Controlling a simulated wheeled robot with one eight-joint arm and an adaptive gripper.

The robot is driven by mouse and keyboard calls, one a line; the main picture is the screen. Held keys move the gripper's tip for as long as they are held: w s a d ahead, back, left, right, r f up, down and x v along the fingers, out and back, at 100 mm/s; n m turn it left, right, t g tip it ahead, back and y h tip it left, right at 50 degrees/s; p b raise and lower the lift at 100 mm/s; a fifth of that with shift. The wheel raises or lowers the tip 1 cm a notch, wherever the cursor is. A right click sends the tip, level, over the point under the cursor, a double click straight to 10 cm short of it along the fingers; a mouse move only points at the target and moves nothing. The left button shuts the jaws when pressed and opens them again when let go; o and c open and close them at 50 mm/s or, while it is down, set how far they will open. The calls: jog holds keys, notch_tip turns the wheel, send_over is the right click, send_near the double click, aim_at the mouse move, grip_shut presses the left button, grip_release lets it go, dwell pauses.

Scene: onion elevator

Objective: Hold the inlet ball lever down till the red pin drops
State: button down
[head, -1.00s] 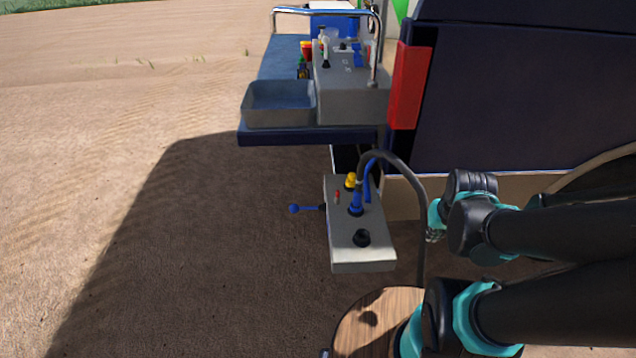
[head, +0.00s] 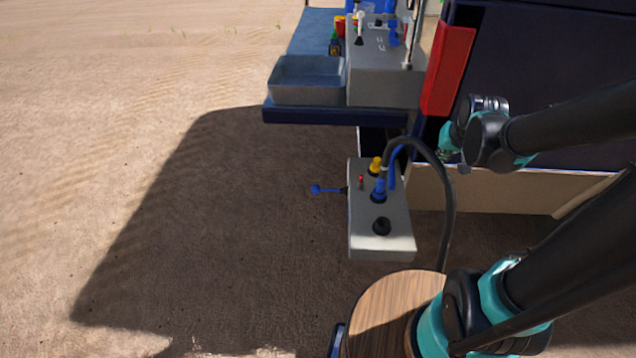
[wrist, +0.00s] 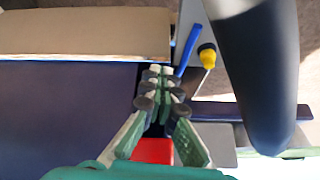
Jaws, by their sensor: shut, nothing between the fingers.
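The inlet ball lever (head: 316,189) is blue with a ball end. It sticks out to the left, about level, from the grey control box (head: 381,242) in the head view. The small red pin (head: 361,181) stands up on top of that box. My gripper (wrist: 160,72) is shut and empty in the wrist view. In the head view it is mostly hidden by my wrist, to the right of the box and apart from the lever. The lever and pin cannot be made out in the wrist view.
A yellow knob (head: 376,165) and black hose (head: 448,205) are on the box, between the lever and my arm. A red lamp (head: 448,70) and dark blue panel (head: 545,60) stand behind. A grey tray (head: 307,98) is above. The ground left of the lever is clear.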

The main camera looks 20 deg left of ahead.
jog(key=w+a+f+n+g+y, duration=0.1)
jog(key=w+a+f+g, duration=0.15)
jog(key=a, duration=1.25)
jog(key=g, duration=0.2)
send_over(316, 187)
jog(key=s+d, duration=0.2)
jog(key=d, duration=0.2)
jog(key=d+x, duration=0.1)
jog(key=x, duration=0.5)
jog(key=shift+s+n+y, duration=0.3)
jog(key=shift+s+n, duration=0.1)
jog(key=shift+s, duration=0.1)
jog(key=shift+f, duration=0.15)
jog(key=x, duration=1.4)
jog(key=shift+w+d, duration=0.1)
jog(key=shift+d, duration=0.05)
